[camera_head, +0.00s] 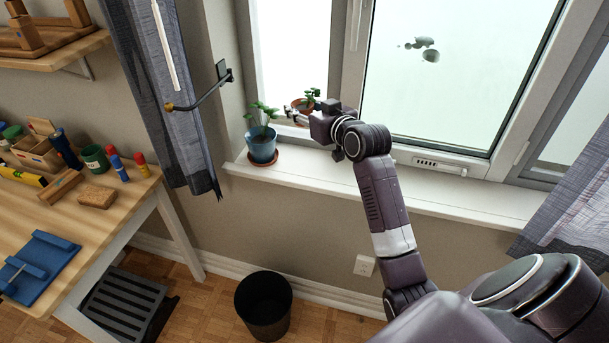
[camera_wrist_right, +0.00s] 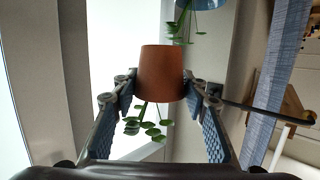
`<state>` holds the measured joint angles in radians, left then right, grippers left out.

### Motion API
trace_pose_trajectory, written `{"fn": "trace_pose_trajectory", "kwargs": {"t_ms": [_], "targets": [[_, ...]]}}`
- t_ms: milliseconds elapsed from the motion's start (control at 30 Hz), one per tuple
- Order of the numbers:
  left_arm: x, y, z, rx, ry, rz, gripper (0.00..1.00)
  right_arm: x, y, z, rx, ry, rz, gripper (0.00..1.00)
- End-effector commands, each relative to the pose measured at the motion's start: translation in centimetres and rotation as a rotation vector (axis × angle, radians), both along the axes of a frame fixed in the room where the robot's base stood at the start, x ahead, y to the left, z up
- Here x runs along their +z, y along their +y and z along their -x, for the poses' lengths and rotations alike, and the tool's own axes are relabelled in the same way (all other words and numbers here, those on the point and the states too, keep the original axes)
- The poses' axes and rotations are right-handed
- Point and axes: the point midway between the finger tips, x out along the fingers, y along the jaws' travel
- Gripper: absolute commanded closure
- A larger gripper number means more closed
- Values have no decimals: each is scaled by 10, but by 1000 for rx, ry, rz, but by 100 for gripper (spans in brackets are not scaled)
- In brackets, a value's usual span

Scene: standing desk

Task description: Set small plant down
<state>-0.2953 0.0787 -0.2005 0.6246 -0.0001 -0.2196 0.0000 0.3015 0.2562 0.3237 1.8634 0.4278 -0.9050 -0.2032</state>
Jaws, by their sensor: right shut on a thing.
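The small plant stands in a terracotta pot (camera_head: 300,104) above the windowsill, close to the window frame. My right gripper (camera_head: 292,115) is shut on the pot, and the gripper's body hides part of it. In the right wrist view the terracotta pot (camera_wrist_right: 162,72) sits between the two fingers, with its green leaves (camera_wrist_right: 148,128) hanging down in that picture. Whether the pot's base touches the sill is hidden. The white windowsill (camera_head: 340,180) runs below the window. My left gripper is not in view.
A blue pot with a plant (camera_head: 262,145) stands on a saucer at the sill's left end, close to the held pot. A curtain (camera_head: 160,90) and its holdback (camera_head: 200,96) are to the left. The sill right of the blue pot is clear.

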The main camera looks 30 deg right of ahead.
Motion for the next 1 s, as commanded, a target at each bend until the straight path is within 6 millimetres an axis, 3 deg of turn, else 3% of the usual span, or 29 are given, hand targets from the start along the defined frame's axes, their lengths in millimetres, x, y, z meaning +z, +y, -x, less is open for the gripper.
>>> {"fn": "trace_pose_trajectory", "kwargs": {"t_ms": [200, 333, 800, 1000], "targets": [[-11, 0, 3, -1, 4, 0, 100, 9, -16, -18, -115, 3, 0, 88], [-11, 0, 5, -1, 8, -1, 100, 2, -19, -20, -137, 8, 2, 88], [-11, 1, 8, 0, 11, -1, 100, -116, -20, -19, -139, 12, 3, 88], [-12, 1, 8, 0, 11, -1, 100, -144, -20, -20, -138, 7, 4, 88]]}}
